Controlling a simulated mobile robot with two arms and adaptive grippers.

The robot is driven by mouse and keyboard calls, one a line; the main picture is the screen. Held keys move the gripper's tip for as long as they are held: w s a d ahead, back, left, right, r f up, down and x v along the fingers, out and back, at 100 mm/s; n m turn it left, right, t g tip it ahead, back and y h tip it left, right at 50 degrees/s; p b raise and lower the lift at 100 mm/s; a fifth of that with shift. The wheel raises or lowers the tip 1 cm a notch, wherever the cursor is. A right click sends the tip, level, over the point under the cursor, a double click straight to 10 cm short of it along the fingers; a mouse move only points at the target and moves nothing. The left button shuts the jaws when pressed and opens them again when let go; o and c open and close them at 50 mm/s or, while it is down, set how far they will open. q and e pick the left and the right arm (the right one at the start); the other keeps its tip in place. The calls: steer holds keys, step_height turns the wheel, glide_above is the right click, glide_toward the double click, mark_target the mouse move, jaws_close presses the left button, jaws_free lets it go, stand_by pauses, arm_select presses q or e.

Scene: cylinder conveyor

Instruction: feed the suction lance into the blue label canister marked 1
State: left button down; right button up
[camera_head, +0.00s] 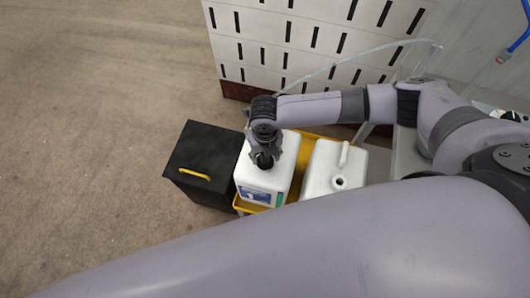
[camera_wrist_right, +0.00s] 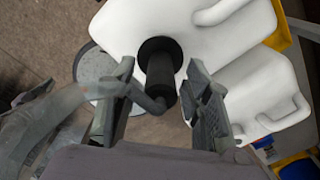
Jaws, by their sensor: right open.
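The white canister with the blue label (camera_head: 256,195) stands in a yellow tray (camera_head: 309,137), left of a second white canister (camera_head: 322,172). The number on the label is too small to read. My right gripper (camera_head: 265,158) is over the top of the labelled canister. In the right wrist view, the black head of the suction lance (camera_wrist_right: 161,72) lies between the spread fingers of my right gripper (camera_wrist_right: 160,85). Its round black flange appears to sit against a white canister (camera_wrist_right: 128,25). The lance's tube is hidden. My left gripper is out of view.
A black box with a yellow handle (camera_head: 194,174) stands left of the canisters. A clear hose (camera_head: 340,62) arcs across behind my right arm. A white slotted panel (camera_head: 262,48) stands behind. The floor at the left is clear.

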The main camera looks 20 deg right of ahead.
step_height(320, 180, up, 12)
stand_by(0.6)
steer(key=shift+s+f, duration=0.1)
stand_by(0.4)
